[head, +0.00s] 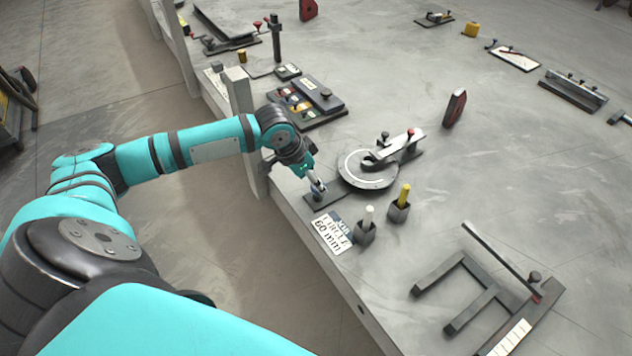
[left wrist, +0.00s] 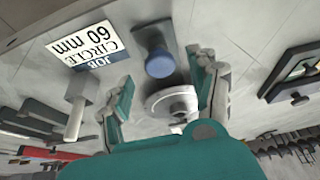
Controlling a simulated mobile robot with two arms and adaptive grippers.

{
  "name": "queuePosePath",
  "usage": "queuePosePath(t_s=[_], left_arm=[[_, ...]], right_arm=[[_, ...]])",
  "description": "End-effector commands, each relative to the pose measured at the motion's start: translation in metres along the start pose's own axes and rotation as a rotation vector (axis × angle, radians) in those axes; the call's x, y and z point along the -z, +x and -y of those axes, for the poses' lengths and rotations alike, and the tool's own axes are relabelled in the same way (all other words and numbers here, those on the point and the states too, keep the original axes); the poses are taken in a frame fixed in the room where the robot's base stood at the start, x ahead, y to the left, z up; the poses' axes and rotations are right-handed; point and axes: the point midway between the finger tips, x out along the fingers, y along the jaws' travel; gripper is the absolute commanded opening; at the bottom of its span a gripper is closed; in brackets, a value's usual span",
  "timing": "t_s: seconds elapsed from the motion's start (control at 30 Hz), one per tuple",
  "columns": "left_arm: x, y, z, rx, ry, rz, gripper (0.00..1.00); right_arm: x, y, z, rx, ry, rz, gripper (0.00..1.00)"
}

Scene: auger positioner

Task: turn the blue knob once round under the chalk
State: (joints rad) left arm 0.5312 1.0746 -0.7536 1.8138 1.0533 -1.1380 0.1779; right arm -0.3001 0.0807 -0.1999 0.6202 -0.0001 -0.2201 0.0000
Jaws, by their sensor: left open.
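The blue knob (left wrist: 160,64) stands on a dark plate (head: 323,202) at the table's near edge. My left gripper (head: 316,187) is over that plate and largely hides the knob in the head view. In the left wrist view my left gripper (left wrist: 166,78) is open, with a finger on either side of the knob's line; I cannot tell whether either touches it. A round grey disc (head: 350,178) with a pale curved line lies right beside the plate. A clamp-like arm (head: 403,146) with a red knob reaches over the disc; I cannot make out chalk there.
A card (head: 332,232) reading "JOB CIRCLE 60 mm" lies near the edge. White (head: 368,215) and yellow (head: 404,193) sticks stand in dark holders. A panel with coloured parts (head: 305,103) lies behind, a dark frame (head: 465,285) at front right.

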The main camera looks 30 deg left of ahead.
Motion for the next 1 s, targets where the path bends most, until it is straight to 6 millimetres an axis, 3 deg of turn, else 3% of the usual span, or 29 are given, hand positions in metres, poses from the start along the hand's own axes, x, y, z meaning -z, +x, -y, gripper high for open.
queuePosePath(t_s=[0.2,0.57,1.0], left_arm=[[0.000,0.025,0.000,-0.001,-0.001,0.000,0.60],[0.000,0.029,0.000,0.001,0.000,-0.001,0.60],[0.000,0.029,0.000,0.001,0.000,0.000,0.06]], right_arm=[[0.000,-0.001,-0.001,-0.001,-0.001,0.000,0.00],[0.000,-0.001,-0.001,-0.001,-0.001,0.000,0.00],[0.000,-0.001,-0.001,0.000,-0.001,0.000,0.00]])
